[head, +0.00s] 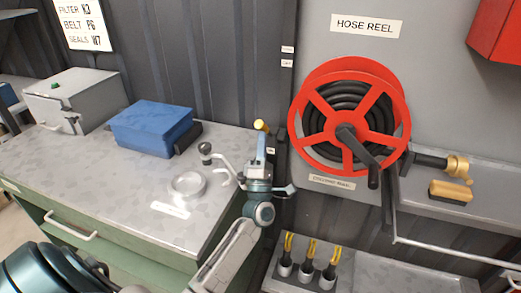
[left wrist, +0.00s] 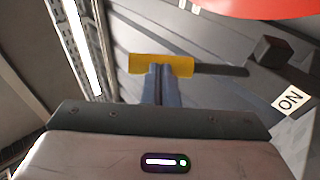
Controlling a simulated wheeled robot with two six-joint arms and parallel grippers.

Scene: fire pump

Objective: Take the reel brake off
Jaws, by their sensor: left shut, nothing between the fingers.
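The red hose reel (head: 392,112) with black hose hangs on the grey wall panel in the head view; its rim also shows in the left wrist view (left wrist: 250,6). A yellow grip (head: 262,126) is left of the reel. In the left wrist view the yellow grip (left wrist: 180,66) sits on a dark rod reaching right towards a black block (left wrist: 271,50), beside an "ON" label (left wrist: 290,101). My left gripper (head: 261,138) is shut and empty, its fingertips (left wrist: 158,68) at the yellow grip; I cannot tell whether they touch. My right gripper is out of view.
A grey workbench (head: 120,190) at left carries a blue box (head: 150,127), a grey case (head: 78,100) and a round dish (head: 187,185). A shelf at right holds a brass nozzle (head: 457,165) and a brush (head: 450,192). Yellow-handled tools (head: 309,250) stand below the reel.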

